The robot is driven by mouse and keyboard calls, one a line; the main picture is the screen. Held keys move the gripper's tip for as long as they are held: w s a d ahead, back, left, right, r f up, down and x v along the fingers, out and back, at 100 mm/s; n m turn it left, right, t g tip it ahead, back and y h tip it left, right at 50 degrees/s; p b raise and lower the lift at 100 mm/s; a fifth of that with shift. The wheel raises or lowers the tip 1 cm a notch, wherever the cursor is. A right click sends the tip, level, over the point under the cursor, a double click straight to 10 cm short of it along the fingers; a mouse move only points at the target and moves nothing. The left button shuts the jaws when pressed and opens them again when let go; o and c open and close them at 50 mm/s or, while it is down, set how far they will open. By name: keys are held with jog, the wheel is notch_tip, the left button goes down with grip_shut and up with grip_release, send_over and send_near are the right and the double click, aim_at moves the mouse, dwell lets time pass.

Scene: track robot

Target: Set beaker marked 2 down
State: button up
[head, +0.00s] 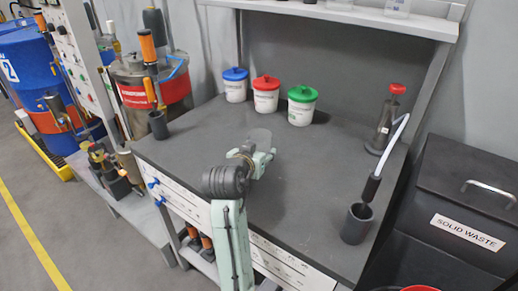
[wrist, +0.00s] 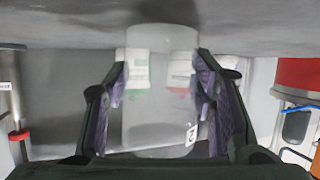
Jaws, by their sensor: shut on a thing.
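The clear beaker marked 2 (wrist: 160,115) stands between the two fingers of my gripper (wrist: 160,100) in the wrist view, which is upside down. My gripper is shut on its sides, and the mark shows near the beaker's rim. In the head view my gripper (head: 262,155) is over the front middle of the dark grey bench top (head: 310,160), with the beaker (head: 259,136) faint and partly hidden there. The beaker's base is close to the bench surface (wrist: 70,25) in the wrist view; I cannot tell whether they touch.
Pots with blue (head: 235,85), red (head: 266,95) and green (head: 300,105) lids stand behind the beaker. A dark grey cup (head: 357,224) and a red-topped device (head: 386,125) stand at the right. Another dark cup (head: 158,125) stands at the left corner. Clear bench lies around my gripper.

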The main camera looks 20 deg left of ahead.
jog(key=shift+f, duration=0.1)
jog(key=shift+f, duration=0.25)
jog(key=o, duration=1.3)
jog(key=shift+r, duration=0.1)
jog(key=shift+r, duration=0.25)
jog(key=shift+s, duration=0.3)
jog(key=b+v, duration=0.3)
jog(key=v, duration=0.8)
jog(key=shift+s+r, duration=0.1)
jog(key=shift+s, duration=0.1)
